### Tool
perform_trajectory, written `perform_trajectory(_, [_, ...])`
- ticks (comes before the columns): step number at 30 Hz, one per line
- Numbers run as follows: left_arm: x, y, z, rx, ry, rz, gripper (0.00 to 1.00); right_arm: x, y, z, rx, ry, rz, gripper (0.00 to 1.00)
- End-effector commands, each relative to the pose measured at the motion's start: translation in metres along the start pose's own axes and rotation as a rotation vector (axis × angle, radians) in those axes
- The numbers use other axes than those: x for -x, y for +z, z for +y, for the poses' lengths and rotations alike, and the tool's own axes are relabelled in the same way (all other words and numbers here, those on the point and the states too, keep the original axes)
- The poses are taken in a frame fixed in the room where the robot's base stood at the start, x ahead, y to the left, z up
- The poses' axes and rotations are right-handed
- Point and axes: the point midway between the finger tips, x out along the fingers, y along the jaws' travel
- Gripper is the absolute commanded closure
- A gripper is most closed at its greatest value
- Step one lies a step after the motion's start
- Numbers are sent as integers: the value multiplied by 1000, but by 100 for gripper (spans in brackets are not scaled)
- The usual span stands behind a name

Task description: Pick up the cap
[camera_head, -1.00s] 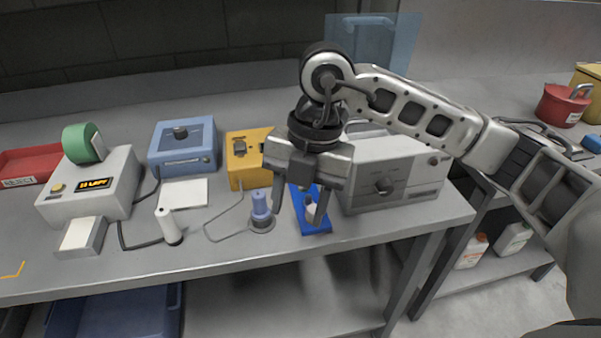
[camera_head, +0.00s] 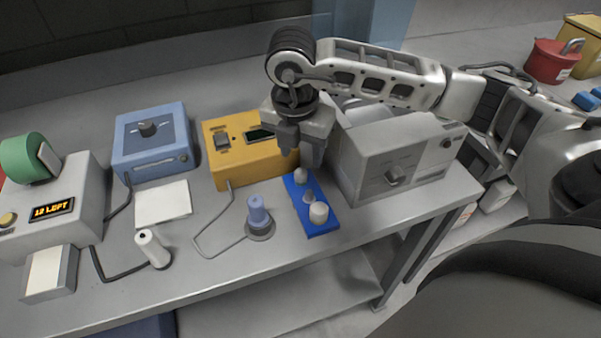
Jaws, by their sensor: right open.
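A blue tray (camera_head: 324,227) lies on the bench and holds small whitish pieces. The nearest piece is a short white cylinder (camera_head: 318,212). Behind it is a small cone-like piece (camera_head: 308,196), and at the far end a rounded piece (camera_head: 300,175). I cannot tell for sure which of them is the cap. My right gripper (camera_head: 304,160) is open, pointing down over the far end of the tray, with its fingertips near the rounded piece. Whether they touch it is unclear. My left gripper is out of view.
A yellow box (camera_head: 228,165) stands left of the gripper and a grey box (camera_head: 405,160) close on the right. The bench's front edge (camera_head: 290,252) is near.

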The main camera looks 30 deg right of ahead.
Motion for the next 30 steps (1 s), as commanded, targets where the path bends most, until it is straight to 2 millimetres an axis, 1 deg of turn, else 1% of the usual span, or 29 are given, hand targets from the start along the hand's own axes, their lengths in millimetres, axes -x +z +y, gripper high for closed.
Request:
perform_trajectory(5, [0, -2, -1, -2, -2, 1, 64, -11, -1, 0, 0, -3, 1, 53])
perform_trajectory(11, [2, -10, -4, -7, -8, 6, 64, -38, -6, 1, 1, -4, 2, 53])
perform_trajectory(12, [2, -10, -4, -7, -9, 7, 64, -45, -5, 2, 0, -3, 2, 53])
perform_trajectory(15, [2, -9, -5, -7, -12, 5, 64, -55, -6, 2, 0, -1, 2, 53])
perform_trajectory(18, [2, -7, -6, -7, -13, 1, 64, -59, -5, 2, 0, 0, 1, 53])
perform_trajectory(23, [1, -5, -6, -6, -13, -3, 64, -59, -5, 2, 1, 1, 1, 53])
perform_trajectory(24, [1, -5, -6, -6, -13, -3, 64, -59, -5, 2, 1, 1, 1, 58])
perform_trajectory(26, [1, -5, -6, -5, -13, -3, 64, -59, -5, 2, 1, 1, 1, 75])
perform_trajectory(27, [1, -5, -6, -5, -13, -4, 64, -59, -5, 2, 1, 1, 1, 86])
perform_trajectory(28, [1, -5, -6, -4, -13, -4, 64, -59, -5, 2, 1, 1, 1, 94])
perform_trajectory(29, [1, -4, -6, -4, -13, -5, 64, -59, -5, 2, 1, 1, 1, 100])
perform_trajectory(30, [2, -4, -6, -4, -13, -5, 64, -59, -5, 2, 1, 1, 1, 100])
